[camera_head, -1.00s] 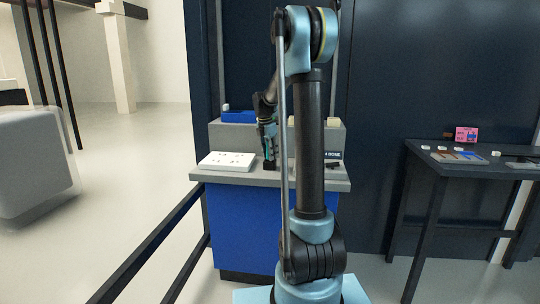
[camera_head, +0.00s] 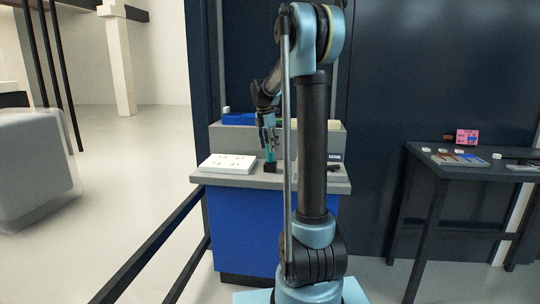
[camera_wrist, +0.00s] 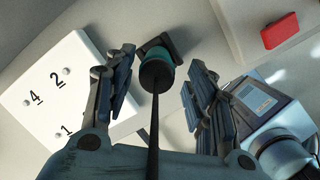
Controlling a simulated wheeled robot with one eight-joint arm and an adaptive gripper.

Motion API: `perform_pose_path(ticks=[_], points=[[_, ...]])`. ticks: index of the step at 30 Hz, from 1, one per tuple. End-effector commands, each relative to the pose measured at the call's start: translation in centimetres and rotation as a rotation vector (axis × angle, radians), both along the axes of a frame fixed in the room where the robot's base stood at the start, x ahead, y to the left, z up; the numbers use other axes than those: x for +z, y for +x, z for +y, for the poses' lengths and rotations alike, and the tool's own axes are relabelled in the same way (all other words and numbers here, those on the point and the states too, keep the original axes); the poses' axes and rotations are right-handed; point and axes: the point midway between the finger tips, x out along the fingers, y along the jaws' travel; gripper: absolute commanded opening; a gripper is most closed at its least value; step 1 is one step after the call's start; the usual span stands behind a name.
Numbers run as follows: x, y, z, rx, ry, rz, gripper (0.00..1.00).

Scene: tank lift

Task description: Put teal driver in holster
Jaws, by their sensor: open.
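The teal driver (camera_head: 270,154) stands upright in the small black holster (camera_head: 270,168) on the grey bench top. In the wrist view the driver's teal part (camera_wrist: 156,76) sits at the black holster (camera_wrist: 172,42), and a thin dark rod runs from it toward the camera. How deep it sits is hard to tell. My gripper (camera_wrist: 160,70) is open, its two fingers on either side of the driver with gaps to both. In the head view my gripper (camera_head: 267,136) is just above the teal part, partly hidden by my arm.
A white board (camera_head: 227,163) with numbered studs lies left of the holster. A red block (camera_wrist: 280,31) is on a grey surface at the upper right of the wrist view. A "DONE" label (camera_head: 335,156) is at the bench's right. A dark side table (camera_head: 475,167) stands farther right.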

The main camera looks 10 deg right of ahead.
Motion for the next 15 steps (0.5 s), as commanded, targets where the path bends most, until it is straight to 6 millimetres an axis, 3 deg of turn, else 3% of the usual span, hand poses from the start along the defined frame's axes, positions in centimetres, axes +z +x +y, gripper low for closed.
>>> perform_pose_path(ticks=[6, 15], points=[[3.9, -0.5, 0.6, -0.001, 0.0, 0.0, 0.5], [6.2, -0.8, 0.9, -0.002, 0.0, 0.0, 0.5]])
